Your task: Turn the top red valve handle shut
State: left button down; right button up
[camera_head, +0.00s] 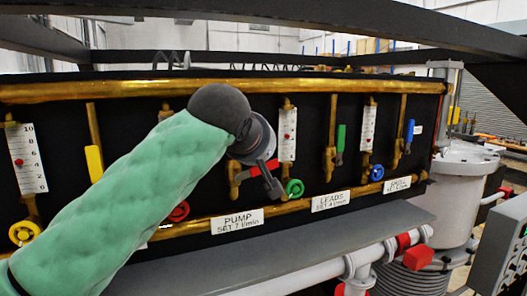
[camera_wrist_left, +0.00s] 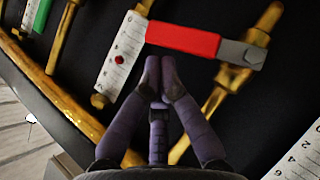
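In the head view part of the red handle (camera_head: 262,167) shows behind my left gripper (camera_head: 273,187). In the left wrist view my left gripper's fingertips (camera_wrist_left: 160,66) are together, just below the handle, with nothing seen between them. Whether they touch the handle is not clear. My right gripper is not in view.
The black panel also has yellow (camera_head: 94,162), green (camera_head: 341,138) and blue (camera_head: 409,131) levers, all hanging along their pipes. A red wheel (camera_head: 179,211) and a green wheel (camera_head: 294,188) sit low near my gripper. A grey ledge (camera_head: 290,240) runs below the panel.

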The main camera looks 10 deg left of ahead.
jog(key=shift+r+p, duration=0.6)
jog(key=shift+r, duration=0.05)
